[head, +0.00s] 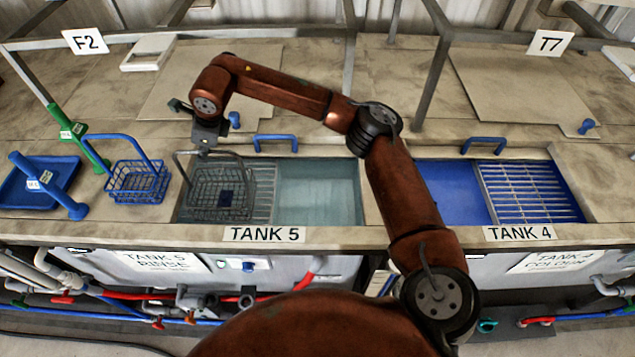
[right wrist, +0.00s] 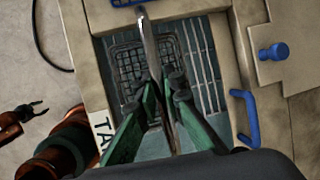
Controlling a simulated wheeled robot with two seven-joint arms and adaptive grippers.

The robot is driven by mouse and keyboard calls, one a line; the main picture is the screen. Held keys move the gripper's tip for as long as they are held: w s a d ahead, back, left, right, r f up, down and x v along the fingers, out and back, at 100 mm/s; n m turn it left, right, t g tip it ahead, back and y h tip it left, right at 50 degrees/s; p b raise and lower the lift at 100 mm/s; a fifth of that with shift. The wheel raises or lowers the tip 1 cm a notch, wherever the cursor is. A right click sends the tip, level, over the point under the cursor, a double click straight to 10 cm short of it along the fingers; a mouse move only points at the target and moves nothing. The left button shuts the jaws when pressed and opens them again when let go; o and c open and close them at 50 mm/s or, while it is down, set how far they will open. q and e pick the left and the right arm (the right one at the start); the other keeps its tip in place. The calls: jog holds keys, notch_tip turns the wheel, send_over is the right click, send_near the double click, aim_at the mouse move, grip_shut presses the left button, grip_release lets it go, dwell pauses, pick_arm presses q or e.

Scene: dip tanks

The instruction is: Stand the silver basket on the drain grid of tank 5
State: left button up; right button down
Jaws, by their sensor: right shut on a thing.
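The silver basket (head: 222,190), a dark wire basket with a raised handle, is upright within tank 5 (head: 318,198), over the drain grid (head: 264,190) on the tank's left side. My right gripper (head: 204,150) is shut on its handle. The right wrist view shows the green fingers (right wrist: 160,104) closed on the handle, the basket (right wrist: 130,65) below and the grid bars (right wrist: 198,55) beside it. I cannot tell whether the basket touches the grid. My left gripper (right wrist: 32,108) shows small at the left of the right wrist view, apart from the tank, its fingers apart.
A blue basket (head: 136,184) and a blue tray (head: 36,186) stand left of tank 5. Tank 4 (head: 452,190), with blue liquid and its own grid, lies to the right. A blue handle (head: 275,138) stands behind tank 5. Metal frame posts rise behind.

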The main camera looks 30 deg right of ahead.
jog(key=shift+f, duration=0.5)
jog(key=shift+f+b, duration=0.6)
jog(key=shift+b, duration=0.1)
jog(key=c, duration=2)
grip_release()
jog(key=shift+o, duration=0.2)
jog(key=shift+f, duration=0.1)
jog(key=shift+f, duration=0.1)
jog(key=v, duration=1.2)
